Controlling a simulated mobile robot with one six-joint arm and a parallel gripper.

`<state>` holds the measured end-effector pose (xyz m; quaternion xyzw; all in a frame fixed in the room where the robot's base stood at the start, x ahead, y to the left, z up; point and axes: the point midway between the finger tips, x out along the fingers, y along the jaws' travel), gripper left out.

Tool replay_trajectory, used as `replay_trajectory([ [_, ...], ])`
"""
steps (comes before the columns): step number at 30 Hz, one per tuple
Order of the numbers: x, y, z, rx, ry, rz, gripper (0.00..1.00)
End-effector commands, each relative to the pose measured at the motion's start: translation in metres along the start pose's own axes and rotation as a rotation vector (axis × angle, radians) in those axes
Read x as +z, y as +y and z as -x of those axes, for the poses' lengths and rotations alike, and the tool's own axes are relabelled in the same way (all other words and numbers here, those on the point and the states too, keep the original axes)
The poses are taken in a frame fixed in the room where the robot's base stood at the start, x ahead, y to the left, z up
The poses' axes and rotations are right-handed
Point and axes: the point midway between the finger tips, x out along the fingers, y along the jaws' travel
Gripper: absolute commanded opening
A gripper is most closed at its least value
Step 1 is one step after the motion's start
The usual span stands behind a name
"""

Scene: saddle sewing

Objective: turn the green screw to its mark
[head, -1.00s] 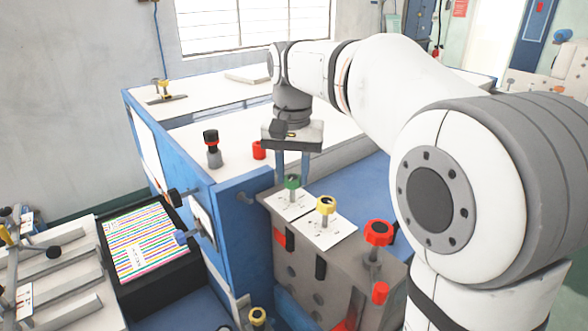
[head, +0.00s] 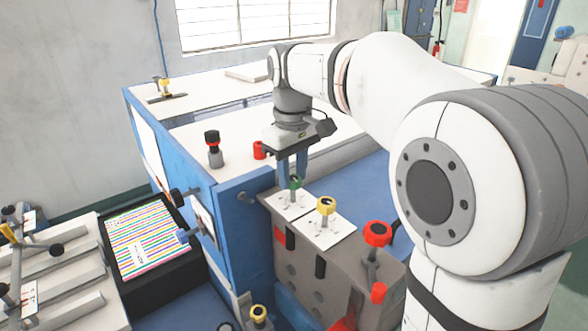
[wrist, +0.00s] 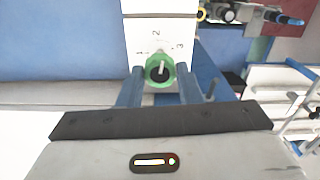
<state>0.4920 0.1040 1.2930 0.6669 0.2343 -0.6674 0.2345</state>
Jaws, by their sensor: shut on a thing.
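The green screw (head: 294,183) stands on a white card (head: 290,204) at the left end of the grey machine block. In the wrist view the green screw (wrist: 160,70) sits between the two blue fingers of my gripper (wrist: 155,72), which is shut on it. The card (wrist: 159,22) there carries the numbers 1, 2 and 3 around the screw. My gripper (head: 293,180) points straight down onto the screw in the head view. The fingers partly cover the screw, and I cannot tell which number it points to.
A yellow screw (head: 326,206) on its own card and a red knob (head: 377,234) stand to the right on the same block (head: 318,250). A black-and-grey knob (head: 213,148) and a red cap (head: 259,150) are on the white top behind. A striped sheet (head: 146,240) lies at lower left.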

Motion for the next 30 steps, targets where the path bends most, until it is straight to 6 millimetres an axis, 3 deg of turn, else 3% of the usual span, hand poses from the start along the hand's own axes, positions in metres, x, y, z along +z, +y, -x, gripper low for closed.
replay_trajectory([
  [12,-0.0011,0.0005,0.0026,0.005,0.006,0.273,0.09],
  [30,-0.0014,0.0004,0.0029,0.007,0.007,0.354,0.09],
])
